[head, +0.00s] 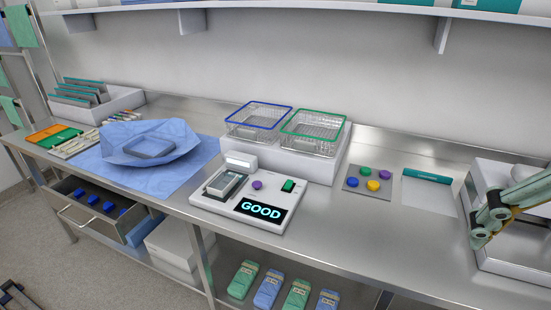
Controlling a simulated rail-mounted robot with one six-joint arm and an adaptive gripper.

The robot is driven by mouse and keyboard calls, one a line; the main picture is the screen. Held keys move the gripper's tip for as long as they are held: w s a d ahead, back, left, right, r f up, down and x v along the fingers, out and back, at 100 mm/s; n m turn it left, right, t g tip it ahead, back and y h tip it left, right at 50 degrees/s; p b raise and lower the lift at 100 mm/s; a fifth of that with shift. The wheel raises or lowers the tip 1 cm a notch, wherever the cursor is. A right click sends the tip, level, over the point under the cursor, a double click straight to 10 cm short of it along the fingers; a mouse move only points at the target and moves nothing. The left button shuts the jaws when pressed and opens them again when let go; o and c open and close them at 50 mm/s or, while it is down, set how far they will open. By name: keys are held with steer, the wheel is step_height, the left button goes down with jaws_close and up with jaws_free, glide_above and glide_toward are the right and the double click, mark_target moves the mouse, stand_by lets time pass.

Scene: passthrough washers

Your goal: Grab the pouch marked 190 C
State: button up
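Several upright packets with small pale labels stand in a row on the shelf under the counter: a green one (242,282), a blue one (268,289), another green one (296,295) and another blue one (327,301). Their labels are too small to read, so I cannot tell which is marked 190 C. My arm enters at the right edge above the counter. Its end, with what seems to be my gripper (480,238), is far right of and above the packets. I cannot make out its fingers or anything held.
The steel counter overhangs the shelf. On it are a device reading GOOD (240,210), wire baskets (257,120), a coloured-button pad (368,183), a blue wrap (150,150) and a white box (515,262) near my arm. An open drawer (95,212) juts out at left.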

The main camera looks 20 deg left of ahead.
steer(key=w+a+n+p, duration=0.35)
steer(key=w+a, duration=0.85)
steer(key=w, duration=0.4)
steer(key=w+a+n+p, duration=0.2)
steer(key=w+a+p, duration=0.2)
steer(key=w+a, duration=1)
steer(key=w+a+f+n+g+p, duration=0.1)
steer(key=a+f+n+p, duration=0.15)
steer(key=a, duration=0.75)
steer(key=w+a+f+n+g+p, duration=0.1)
steer(key=w+a+f+n+p, duration=0.2)
steer(key=a, duration=0.7)
steer(key=s+a+f+n+p, duration=0.2)
steer(key=s+a, duration=0.1)
steer(key=a, duration=0.4)
steer(key=s+a+f+n+g+p, duration=0.1)
steer(key=s+a+f+n+p, duration=0.1)
steer(key=a, duration=0.5)
steer(key=s+a+f+n+p, duration=0.2)
steer(key=s+a+f+p, duration=0.1)
steer(key=a, duration=0.4)
steer(key=shift+s+a+f+g+p, duration=0.15)
steer(key=shift+s+a+g+p, duration=0.3)
steer(key=shift+s, duration=0.75)
steer(key=shift+d+f, duration=0.1)
